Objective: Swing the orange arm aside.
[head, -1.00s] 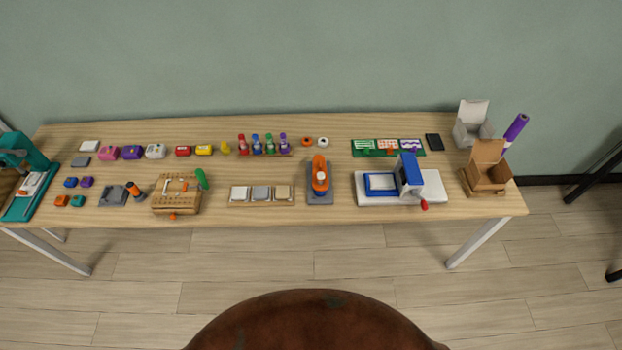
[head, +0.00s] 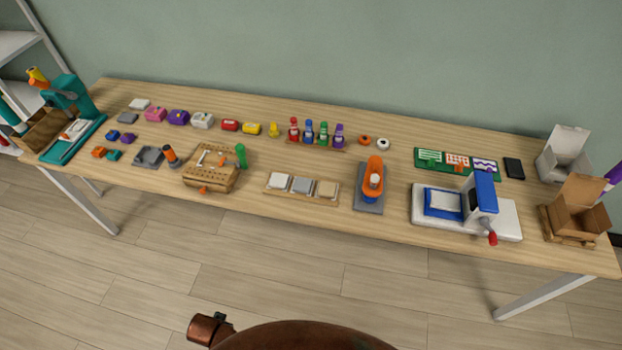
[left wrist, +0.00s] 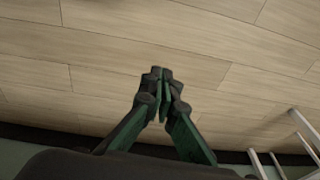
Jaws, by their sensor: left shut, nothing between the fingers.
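An orange arm (head: 374,172) stands on a dark grey base plate (head: 369,202) right of the middle of the table in the head view. The arm lies roughly in line with the plate, its far end toward the back. My left gripper (left wrist: 162,80) shows in the left wrist view with its fingertips together and nothing between them. My right gripper is not in view.
On the table (head: 330,220), a blue press with a red handle (head: 466,205) stands right of the orange arm. A tray of square tiles (head: 301,187) lies to its left. A teal press (head: 78,105) stands at the far left. The floor in front is clear.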

